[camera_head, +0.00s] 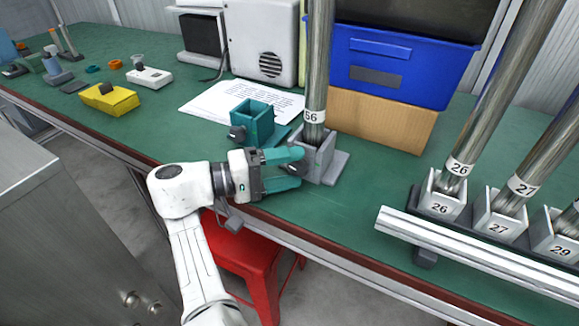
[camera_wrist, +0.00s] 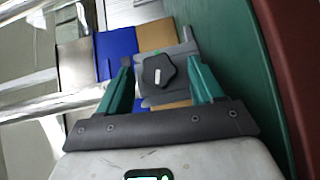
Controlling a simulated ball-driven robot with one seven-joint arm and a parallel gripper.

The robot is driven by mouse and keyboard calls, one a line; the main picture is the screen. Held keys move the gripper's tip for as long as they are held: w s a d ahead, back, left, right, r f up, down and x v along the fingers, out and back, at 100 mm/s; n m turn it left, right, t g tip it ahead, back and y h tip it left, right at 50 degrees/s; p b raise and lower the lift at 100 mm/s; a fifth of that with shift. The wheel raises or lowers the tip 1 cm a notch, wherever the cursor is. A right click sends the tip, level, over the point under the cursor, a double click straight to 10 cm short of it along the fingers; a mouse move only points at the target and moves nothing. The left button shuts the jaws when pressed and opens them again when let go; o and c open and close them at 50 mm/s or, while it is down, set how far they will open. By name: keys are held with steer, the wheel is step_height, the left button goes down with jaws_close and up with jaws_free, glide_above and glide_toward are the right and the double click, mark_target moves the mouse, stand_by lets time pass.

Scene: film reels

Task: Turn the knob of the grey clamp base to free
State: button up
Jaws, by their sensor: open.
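The grey clamp base (camera_head: 325,163) stands on the green bench with a metal tube (camera_head: 317,70) labelled 66 upright in it. Its black knob (camera_wrist: 158,72) faces my gripper in the wrist view, with a white mark on it and a small green spot just above. In the head view the knob is mostly hidden by my fingers. My gripper (camera_head: 290,170) has teal fingers and is open. In the wrist view my gripper (camera_wrist: 160,85) has one finger on each side of the knob, with gaps showing; I cannot tell whether the fingertips reach past it.
A teal clamp base (camera_head: 252,122) stands empty just left of the grey one. A cardboard box (camera_head: 385,120) under a blue crate (camera_head: 400,75) is behind. A rail (camera_head: 470,255) with numbered tube holders is at right. A red stool (camera_head: 250,255) stands below the bench edge.

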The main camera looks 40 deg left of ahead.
steer(key=b+v, duration=0.1)
steer(key=v, duration=0.6)
